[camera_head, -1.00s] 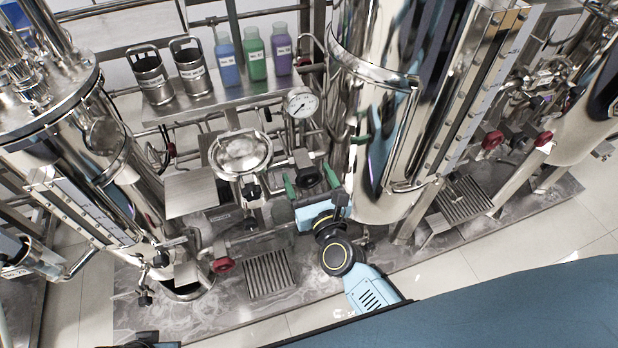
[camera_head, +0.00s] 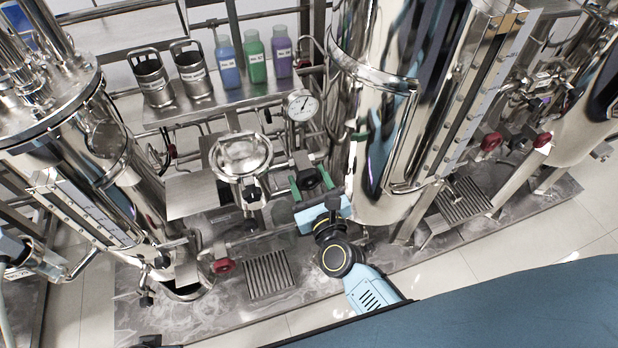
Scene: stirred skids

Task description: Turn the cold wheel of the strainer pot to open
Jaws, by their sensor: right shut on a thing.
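The strainer pot (camera_head: 242,155) is a small round steel vessel with a shiny lid, in the middle of the skid. A dark hand wheel (camera_head: 311,180) sits to its right on the piping, below the pressure gauge. My right gripper (camera_head: 312,184) reaches up from below, its green-tipped fingers on either side of this dark wheel and shut on it. The wheel's lower part is hidden by the light-blue gripper body. I cannot read any label saying cold on the wheel.
A pressure gauge (camera_head: 301,105) stands close above the gripper. A large steel tank (camera_head: 385,130) rises close on the right, another tank (camera_head: 105,150) on the left. Blue, green and purple bottles (camera_head: 255,57) stand on the rear shelf. A red wheel (camera_head: 222,267) is lower left.

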